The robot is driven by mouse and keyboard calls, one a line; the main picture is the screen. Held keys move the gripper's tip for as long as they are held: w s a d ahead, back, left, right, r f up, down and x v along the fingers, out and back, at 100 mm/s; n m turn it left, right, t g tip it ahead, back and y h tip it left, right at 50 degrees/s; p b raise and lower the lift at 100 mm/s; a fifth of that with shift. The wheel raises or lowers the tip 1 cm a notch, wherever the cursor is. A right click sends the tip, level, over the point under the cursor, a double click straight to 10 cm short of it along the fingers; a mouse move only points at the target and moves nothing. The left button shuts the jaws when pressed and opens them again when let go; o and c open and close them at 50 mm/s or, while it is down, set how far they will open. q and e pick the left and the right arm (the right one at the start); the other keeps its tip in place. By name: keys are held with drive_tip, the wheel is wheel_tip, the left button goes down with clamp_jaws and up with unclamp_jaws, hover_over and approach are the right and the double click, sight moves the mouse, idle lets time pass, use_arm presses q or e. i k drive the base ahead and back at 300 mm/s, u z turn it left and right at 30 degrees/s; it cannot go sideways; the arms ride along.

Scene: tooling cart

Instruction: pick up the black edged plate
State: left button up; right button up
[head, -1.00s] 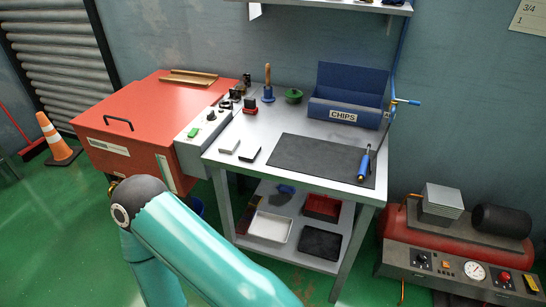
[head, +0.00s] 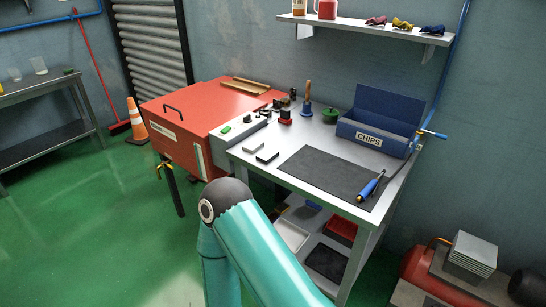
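Two small flat plates lie side by side near the front left corner of the grey workbench (head: 248,160). The nearer one, the black edged plate (head: 267,156), has a light top and a dark side edge. The other plate (head: 253,147), just behind it to the left, looks paler at its edge. Both lie flat, apart from each other, left of the dark mat. A teal arm of mine with a black joint rises in front of the bench at the bottom. Neither of my grippers is in view, and nothing touches the plates.
A dark mat (head: 325,178) with a blue-handled tool (head: 371,186) covers the bench front. A blue CHIPS bin (head: 375,128) stands behind. A red cabinet (head: 205,115) adjoins on the left. Green floor at left is open.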

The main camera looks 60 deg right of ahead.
sight(268, 155)
drive_tip(key=z, duration=0.35)
drive_tip(key=i, duration=0.9)
drive_tip(key=z, duration=0.95)
drive_tip(key=i, duration=0.45)
drive_tip(key=z, duration=0.1)
drive_tip(key=k, duration=0.8)
drive_tip(key=z, duration=0.2)
drive_tip(key=i, duration=0.8)
drive_tip(key=u, duration=0.05)
